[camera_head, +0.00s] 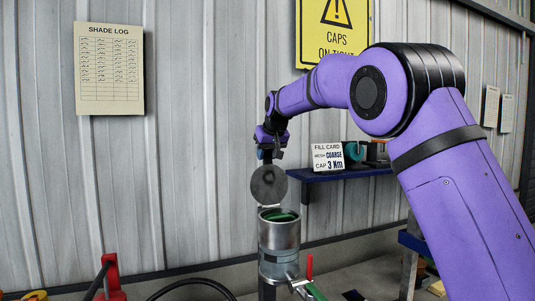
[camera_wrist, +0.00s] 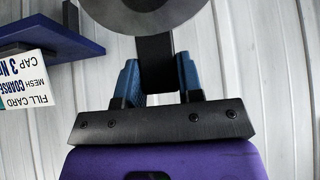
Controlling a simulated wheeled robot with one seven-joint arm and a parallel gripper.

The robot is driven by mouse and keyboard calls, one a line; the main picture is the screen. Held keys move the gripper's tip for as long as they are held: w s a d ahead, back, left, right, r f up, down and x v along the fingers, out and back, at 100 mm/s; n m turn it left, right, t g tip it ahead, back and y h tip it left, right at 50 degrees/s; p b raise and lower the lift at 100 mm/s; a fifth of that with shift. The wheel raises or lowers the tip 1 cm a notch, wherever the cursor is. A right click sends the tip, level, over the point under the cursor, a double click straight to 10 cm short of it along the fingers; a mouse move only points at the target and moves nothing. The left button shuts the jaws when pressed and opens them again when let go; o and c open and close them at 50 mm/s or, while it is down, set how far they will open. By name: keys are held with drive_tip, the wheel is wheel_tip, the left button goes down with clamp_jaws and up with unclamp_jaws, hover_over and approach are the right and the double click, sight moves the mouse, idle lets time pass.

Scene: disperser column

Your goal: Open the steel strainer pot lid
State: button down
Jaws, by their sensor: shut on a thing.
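The steel strainer pot (camera_head: 279,236) stands upright in the lower middle of the head view, its mouth open and green showing inside. Its round grey lid (camera_head: 268,186) is tilted up nearly vertical behind the mouth. My gripper (camera_head: 267,152) is above the lid, with its fingers hard to make out in the head view. In the wrist view, the blue fingers of my gripper (camera_wrist: 158,72) are shut on a dark tab at the lid's edge. The lid (camera_wrist: 145,12) shows as a grey disc cut off by the top edge there.
A blue wall shelf (camera_head: 340,174) with a fill card (camera_head: 328,158) is just right of the lid; the shelf (camera_wrist: 50,38) also shows in the wrist view. A red-handled valve (camera_head: 309,267) juts from the pot's lower right. A red object (camera_head: 110,278) stands lower left.

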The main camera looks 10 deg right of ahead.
drive_tip(key=shift+f, duration=0.1)
drive_tip(key=c, duration=0.8)
unclamp_jaws()
drive_tip(key=shift+w, duration=0.1)
drive_tip(key=shift+o, duration=0.2)
drive_tip(key=v, duration=1.1)
